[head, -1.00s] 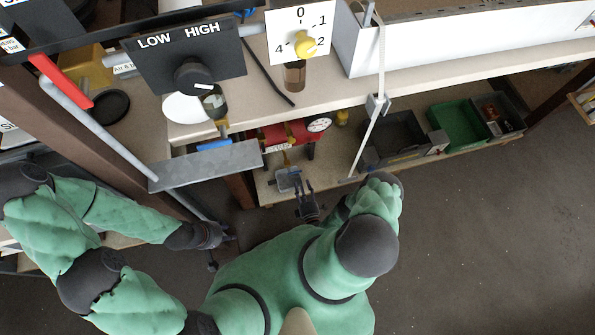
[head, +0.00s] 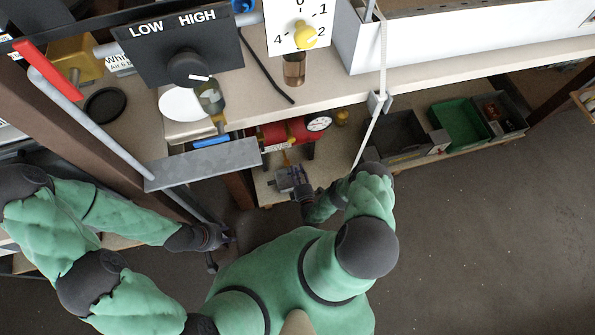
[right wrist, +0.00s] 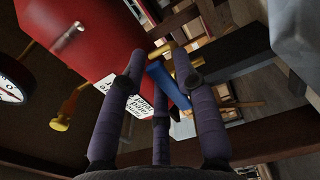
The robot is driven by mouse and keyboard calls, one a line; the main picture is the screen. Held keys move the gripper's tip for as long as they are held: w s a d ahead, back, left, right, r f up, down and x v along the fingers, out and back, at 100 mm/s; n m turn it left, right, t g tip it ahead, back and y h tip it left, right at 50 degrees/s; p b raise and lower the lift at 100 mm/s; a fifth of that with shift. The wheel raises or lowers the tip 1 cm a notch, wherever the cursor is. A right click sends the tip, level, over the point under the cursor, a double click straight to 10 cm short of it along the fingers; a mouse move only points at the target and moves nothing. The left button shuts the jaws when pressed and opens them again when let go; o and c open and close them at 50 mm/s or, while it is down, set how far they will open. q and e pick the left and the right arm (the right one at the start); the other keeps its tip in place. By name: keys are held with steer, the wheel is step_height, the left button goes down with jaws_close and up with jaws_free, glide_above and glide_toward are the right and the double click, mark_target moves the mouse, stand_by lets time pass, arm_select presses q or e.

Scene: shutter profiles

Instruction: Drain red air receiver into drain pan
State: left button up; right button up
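The red air receiver (head: 283,134) lies on the lower shelf under the bench, with a round white gauge (head: 318,122) at its right end. A small grey pan (head: 284,184) sits on the shelf in front of it, partly covered by my right gripper (head: 299,186). In the right wrist view the receiver (right wrist: 85,40) fills the upper left. A blue lever (right wrist: 166,84) shows between the spread fingers of my right gripper (right wrist: 158,62); contact cannot be told. A brass fitting (right wrist: 66,112) is at the left. My left gripper (head: 226,238) hangs at the lower left, away from the receiver; its fingers are unclear.
Grey (head: 398,140) and green (head: 459,124) bins stand right of the receiver on the shelf. A grey metal plate (head: 203,164) sticks out at the left. The benchtop (head: 345,88) overhangs the shelf. The floor (head: 480,230) at the right is clear.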

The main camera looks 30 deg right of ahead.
jaws_close()
steer(key=shift+f+m, duration=0.1)
steer(key=shift+m, duration=0.2)
steer(key=m, duration=0.1)
steer(key=f+m, duration=0.1)
steer(key=m, duration=0.1)
steer(key=shift+w+a+f+m, duration=0.1)
steer(key=shift+a+f+m, duration=0.35)
steer(key=shift+m, duration=1.8)
steer(key=shift+w+a+f+m, duration=0.1)
steer(key=shift+a+f+m, duration=0.4)
steer(key=shift+m, duration=1.8)
steer(key=shift+w+a+f+m, duration=0.1)
steer(key=shift+a+f+m, duration=0.35)
steer(key=shift+m, duration=1.8)
